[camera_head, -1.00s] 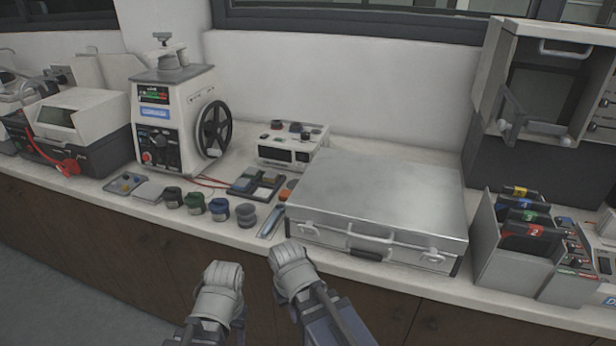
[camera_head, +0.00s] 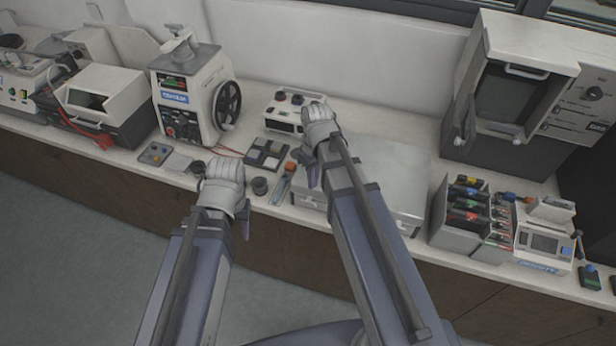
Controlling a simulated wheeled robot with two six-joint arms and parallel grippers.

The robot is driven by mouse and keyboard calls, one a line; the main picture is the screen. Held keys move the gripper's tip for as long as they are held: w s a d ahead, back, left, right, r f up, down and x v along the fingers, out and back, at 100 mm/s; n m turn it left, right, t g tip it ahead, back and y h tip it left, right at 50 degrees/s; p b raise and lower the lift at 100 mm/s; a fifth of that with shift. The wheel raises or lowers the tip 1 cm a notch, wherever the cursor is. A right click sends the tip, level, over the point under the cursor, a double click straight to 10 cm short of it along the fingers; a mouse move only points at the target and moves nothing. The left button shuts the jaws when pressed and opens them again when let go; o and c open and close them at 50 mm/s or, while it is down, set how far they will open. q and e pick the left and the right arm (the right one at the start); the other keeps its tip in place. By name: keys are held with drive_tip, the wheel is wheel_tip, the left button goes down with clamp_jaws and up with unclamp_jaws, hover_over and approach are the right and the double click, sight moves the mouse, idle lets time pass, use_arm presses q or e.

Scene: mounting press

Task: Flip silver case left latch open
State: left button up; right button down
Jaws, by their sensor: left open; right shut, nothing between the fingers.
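The silver case (camera_head: 392,178) lies flat and closed on the counter. My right arm crosses in front of it and hides much of its lid and front. Its left latch (camera_head: 309,201) shows small at the front left, just left of my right forearm; its exact position is hard to tell. My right gripper (camera_head: 318,112) is shut and empty, in the picture over the case's back left corner and the small white box behind. My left gripper (camera_head: 224,168) is open and empty, left of the case, in front of the counter's small cups.
A white press with a handwheel (camera_head: 190,95) stands at the back left. A grey bin of cartridges (camera_head: 455,215) stands close to the case's right. A dark cup (camera_head: 260,186) is near my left gripper.

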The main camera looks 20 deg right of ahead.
use_arm(q)
drive_tip(key=shift+r, duration=0.55)
use_arm(e)
drive_tip(key=w+d+r+n+g, duration=0.1)
drive_tip(key=w+n, duration=0.5)
drive_tip(key=shift+w+r+y, duration=0.15)
drive_tip(key=shift+r+y, duration=0.1)
drive_tip(key=shift+y, duration=0.15)
use_arm(q)
drive_tip(key=shift+f, duration=0.1)
use_arm(e)
drive_tip(key=shift+d+f, duration=0.1)
use_arm(q)
wheel_tip(320, 180, down, 14)
drive_tip(key=b, duration=1.3)
drive_tip(key=shift+r+b, duration=0.2)
drive_tip(key=shift+b, duration=0.1)
use_arm(e)
wheel_tip(320, 180, down, 14)
drive_tip(key=s+a, duration=0.1)
drive_tip(key=s, duration=0.1)
drive_tip(key=shift+s+a+r, duration=0.15)
drive_tip(key=shift+a+r, duration=0.05)
drive_tip(key=shift+a, duration=0.05)
drive_tip(key=shift+s, duration=0.15)
